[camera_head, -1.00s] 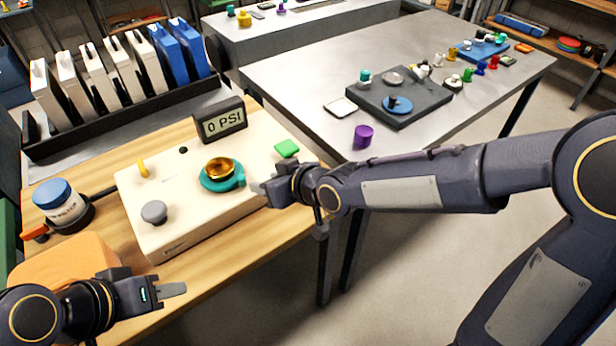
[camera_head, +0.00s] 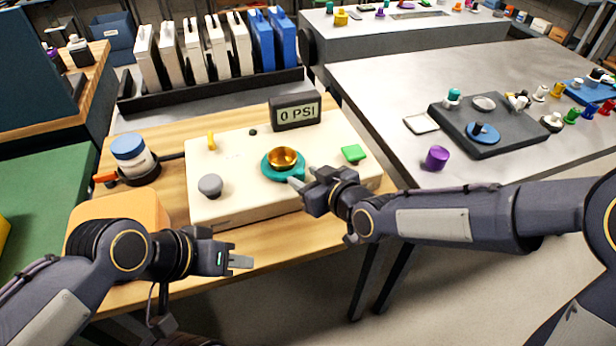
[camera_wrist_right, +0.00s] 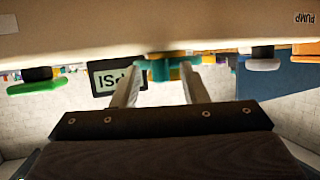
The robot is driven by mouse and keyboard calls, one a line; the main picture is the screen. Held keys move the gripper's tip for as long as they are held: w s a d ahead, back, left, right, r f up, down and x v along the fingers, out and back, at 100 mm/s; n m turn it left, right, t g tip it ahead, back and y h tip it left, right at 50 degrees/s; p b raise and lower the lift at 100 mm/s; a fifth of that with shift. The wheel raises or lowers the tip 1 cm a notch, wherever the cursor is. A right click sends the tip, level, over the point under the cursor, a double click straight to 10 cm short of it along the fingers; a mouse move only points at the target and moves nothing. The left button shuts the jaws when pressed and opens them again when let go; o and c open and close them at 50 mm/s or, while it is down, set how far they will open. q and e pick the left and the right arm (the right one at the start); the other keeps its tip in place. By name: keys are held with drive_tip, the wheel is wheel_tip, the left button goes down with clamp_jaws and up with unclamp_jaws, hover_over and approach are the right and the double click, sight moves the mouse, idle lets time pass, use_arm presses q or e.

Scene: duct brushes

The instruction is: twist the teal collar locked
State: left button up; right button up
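The teal collar (camera_head: 269,172) is a flat ring around a gold cup (camera_head: 282,158) on the cream box (camera_head: 235,208). A small teal tab sticks out from its right side. My right gripper (camera_head: 303,177) is at that tab, fingers apart. In the right wrist view the teal collar (camera_wrist_right: 172,62) shows at and between the tips of the open right gripper (camera_wrist_right: 163,82); I cannot tell whether they touch it. My left gripper (camera_head: 240,262) hangs in front of the box, away from the collar; its finger gap is not clear.
The pressure display (camera_head: 296,112) reads 0 PSI behind the collar. A green button (camera_head: 353,153), a grey knob (camera_head: 210,185) and a yellow lever (camera_head: 211,141) stand on the box. A blue-lidded jar (camera_head: 131,155) is at left. An orange block (camera_head: 118,215) lies near my left arm.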

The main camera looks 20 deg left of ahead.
sight(293, 195)
drive_tip(key=shift+c, duration=0.3)
clamp_jaws()
drive_tip(key=shift+s+a+m+t+h+b, duration=0.3)
drive_tip(key=shift+s+a+m+t+b, duration=0.1)
drive_tip(key=shift+s+m+t, duration=0.1)
drive_tip(key=shift+s+a+r+h+p, duration=0.15)
drive_tip(key=shift+a+h+p, duration=0.05)
drive_tip(key=shift+h+p, duration=0.1)
drive_tip(key=m+t+h+p, duration=0.1)
drive_tip(key=p, duration=0.1)
drive_tip(key=s+a+m+t+h+p, duration=0.1)
drive_tip(key=m+p, duration=0.1)
drive_tip(key=shift+s+a+r+h+p, duration=0.1)
drive_tip(key=shift+a+r+h+p, duration=0.05)
drive_tip(key=shift+h+p, duration=0.2)
drive_tip(key=shift+a+f+m+t+h, duration=0.1)
drive_tip(key=shift+f+m+t+h, duration=0.2)
drive_tip(key=shift+m+t, duration=0.2)
drive_tip(key=shift+o, duration=0.3)
unclamp_jaws()
